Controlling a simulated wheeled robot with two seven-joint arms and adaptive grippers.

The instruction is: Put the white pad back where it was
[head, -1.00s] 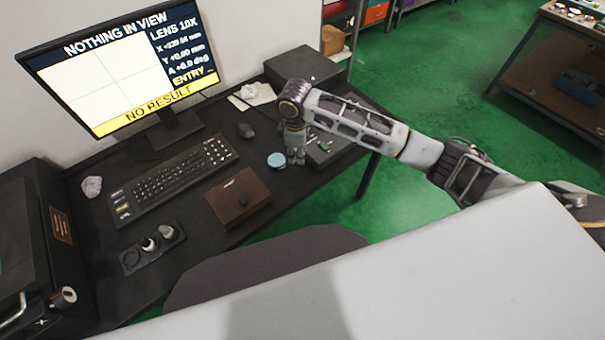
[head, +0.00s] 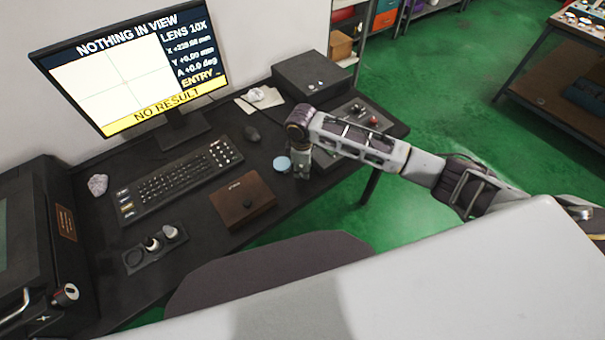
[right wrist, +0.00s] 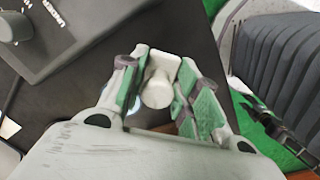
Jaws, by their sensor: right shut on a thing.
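My right gripper (head: 302,175) is low over the dark desk, just right of a light blue round tin (head: 282,163). In the right wrist view its green-padded fingers (right wrist: 158,90) are shut on a small off-white, knob-shaped piece (right wrist: 158,88), which looks like the white pad. In the head view the fingers hide that piece. A dark holder (head: 143,268) lies near the desk's front edge. Its left round place (head: 134,257) looks empty, and two pale-topped pieces (head: 152,244) (head: 170,232) stand in the others. My left gripper is not in view.
A brown box (head: 240,200) lies between the holder and my right gripper. A keyboard (head: 180,180) and mouse (head: 251,133) are behind. A control box (head: 340,142) with knobs is beside my right arm. The monitor (head: 130,70) reads "NOTHING IN VIEW". A chair back (head: 270,265) stands in front.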

